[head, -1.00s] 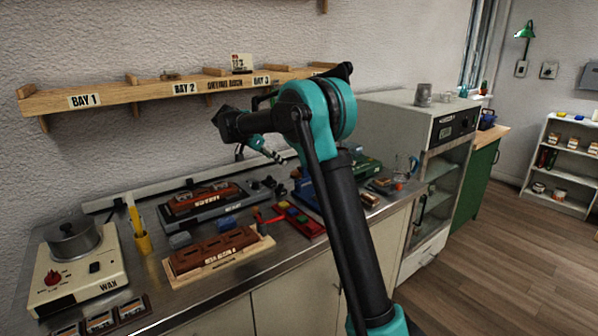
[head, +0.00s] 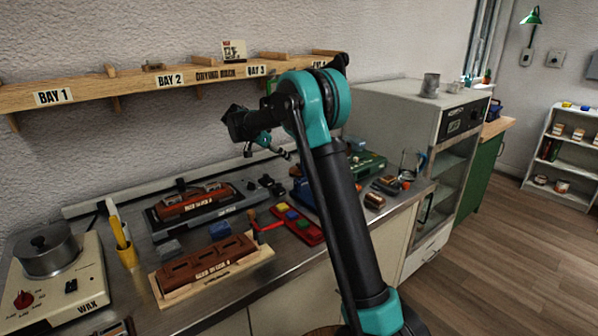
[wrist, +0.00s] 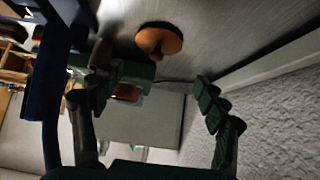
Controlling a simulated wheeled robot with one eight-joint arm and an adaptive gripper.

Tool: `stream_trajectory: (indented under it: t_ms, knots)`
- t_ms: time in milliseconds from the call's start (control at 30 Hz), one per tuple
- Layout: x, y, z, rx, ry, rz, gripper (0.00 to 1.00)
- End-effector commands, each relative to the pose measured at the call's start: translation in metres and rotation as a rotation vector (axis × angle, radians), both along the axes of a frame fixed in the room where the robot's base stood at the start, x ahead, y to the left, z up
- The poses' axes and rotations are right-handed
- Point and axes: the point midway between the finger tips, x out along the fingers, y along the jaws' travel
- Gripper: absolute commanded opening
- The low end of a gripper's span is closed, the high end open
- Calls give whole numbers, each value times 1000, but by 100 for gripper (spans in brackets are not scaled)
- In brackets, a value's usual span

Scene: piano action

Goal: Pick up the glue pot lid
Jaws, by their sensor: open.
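A round orange-brown piece with a small knob (wrist: 160,40), which looks like the glue pot lid, lies on the grey metal worktop at the top middle of the wrist view. My gripper (wrist: 152,92) is open and empty, its two dark fingers spread apart below the lid in that picture. The lid is not between the fingertips. In the head view my gripper (head: 283,153) is over the back of the worktop, partly behind my arm. I cannot make out the lid in the head view.
A blue frame (wrist: 52,90) stands close to the left finger. A green item (wrist: 128,70) lies beyond the fingers. In the head view, a red tray (head: 300,224), a brown block on a wooden board (head: 215,262) and a wax heater (head: 60,285) occupy the worktop (head: 285,280).

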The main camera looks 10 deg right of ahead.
Motion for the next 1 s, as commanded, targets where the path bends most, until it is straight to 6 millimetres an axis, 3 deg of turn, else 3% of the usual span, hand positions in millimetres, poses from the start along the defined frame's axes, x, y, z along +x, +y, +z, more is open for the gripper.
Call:
stream_trajectory:
  t_ms: [233,567,800,1000]
  knots:
    - [16,-27,-31,0,0,-1,74]
    - [22,-40,-45,0,1,-1,74]
    - [31,-63,-67,0,0,0,74]
    - [35,-70,-75,0,0,0,74]
